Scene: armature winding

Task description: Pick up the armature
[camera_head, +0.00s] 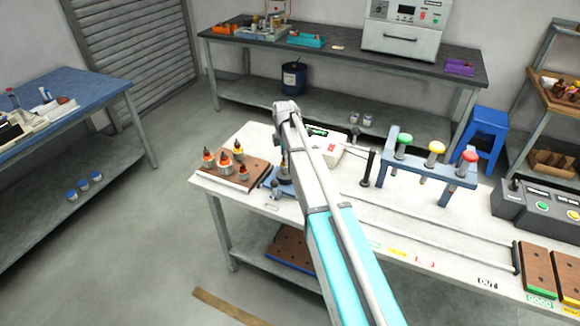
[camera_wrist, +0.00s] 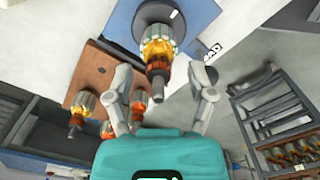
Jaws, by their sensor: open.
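In the wrist view an armature (camera_wrist: 158,52) with a yellow-orange winding, a metal core and a dark shaft stands in a round grey holder on a blue base (camera_wrist: 122,22). My gripper (camera_wrist: 164,82) is open, with one finger on each side of this armature's shaft end and a visible gap to both. In the head view my arm covers most of the spot; the blue base (camera_head: 272,184) shows beside it. Several other armatures (camera_head: 239,153) stand on a brown board (camera_head: 242,182) to the left, and some show in the wrist view (camera_wrist: 80,108).
The white bench (camera_head: 330,186) also carries a blue-grey frame (camera_head: 430,175) with green, yellow and red knobs, right of my arm. A control box (camera_head: 540,205) and two brown plates (camera_head: 540,270) lie farther right. Rails run along the bench.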

